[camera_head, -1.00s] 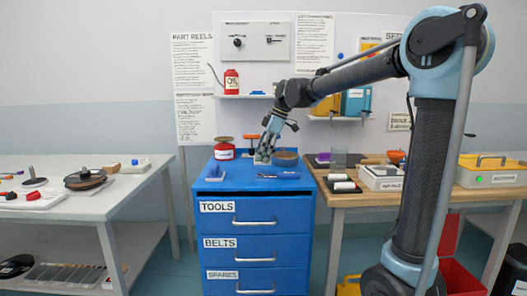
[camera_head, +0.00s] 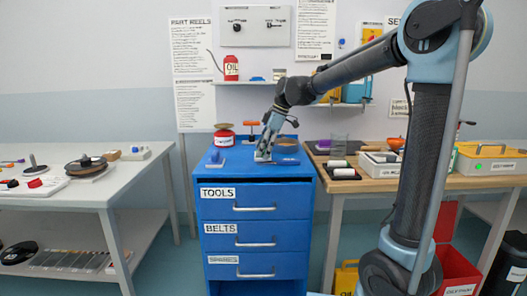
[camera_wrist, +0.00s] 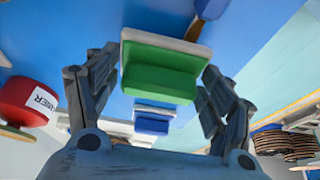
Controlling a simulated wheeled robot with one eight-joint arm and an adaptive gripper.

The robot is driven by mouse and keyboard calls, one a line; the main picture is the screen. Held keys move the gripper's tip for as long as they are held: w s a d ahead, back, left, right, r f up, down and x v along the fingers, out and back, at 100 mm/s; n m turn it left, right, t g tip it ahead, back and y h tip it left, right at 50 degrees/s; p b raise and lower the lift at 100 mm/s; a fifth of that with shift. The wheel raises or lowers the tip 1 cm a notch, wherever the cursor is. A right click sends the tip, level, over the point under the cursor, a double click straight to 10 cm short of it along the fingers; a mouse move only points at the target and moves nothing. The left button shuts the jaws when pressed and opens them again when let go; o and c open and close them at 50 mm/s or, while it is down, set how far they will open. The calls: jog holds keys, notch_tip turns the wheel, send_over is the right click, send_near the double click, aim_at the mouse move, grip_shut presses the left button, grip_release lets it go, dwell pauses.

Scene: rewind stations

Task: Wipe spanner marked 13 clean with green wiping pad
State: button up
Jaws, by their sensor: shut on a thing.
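My gripper (camera_wrist: 160,95) is shut on the green wiping pad (camera_wrist: 160,82), which has a pale backing and sits between the two fingers. In the head view my gripper (camera_head: 263,157) is low at the top of the blue cabinet (camera_head: 256,190); the pad is too small to make out clearly there. A small dark-blue and grey item (camera_head: 288,161) lies to the right of the gripper. I cannot tell if it is the spanner, and no 13 is readable.
A blue pad-like block (camera_head: 216,160) lies left on the cabinet top. A red tin (camera_head: 224,138) stands behind it, and a brown round item (camera_head: 287,143) is at the back right. The wooden bench (camera_head: 385,184) adjoins on the right; a white table (camera_head: 90,190) is at left.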

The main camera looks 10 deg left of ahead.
aim_at(263, 154)
jog(key=shift+f, duration=0.45)
dwell(0.4)
jog(key=shift+s, duration=0.15)
jog(key=shift+s+d+r, duration=0.1)
jog(key=shift+s+d, duration=0.1)
jog(key=shift+s, duration=0.65)
jog(key=shift+s+d, duration=0.15)
jog(key=shift+s, duration=0.85)
jog(key=shift+w, duration=0.15)
jog(key=shift+w, duration=0.9)
jog(key=shift+w+a+f, duration=0.1)
jog(key=shift+w+a, duration=0.05)
jog(key=shift+w, duration=0.3)
jog(key=shift+w+a+f, duration=0.1)
jog(key=shift+w+a, duration=0.05)
jog(key=shift+w, duration=0.3)
jog(key=shift+s, duration=0.1)
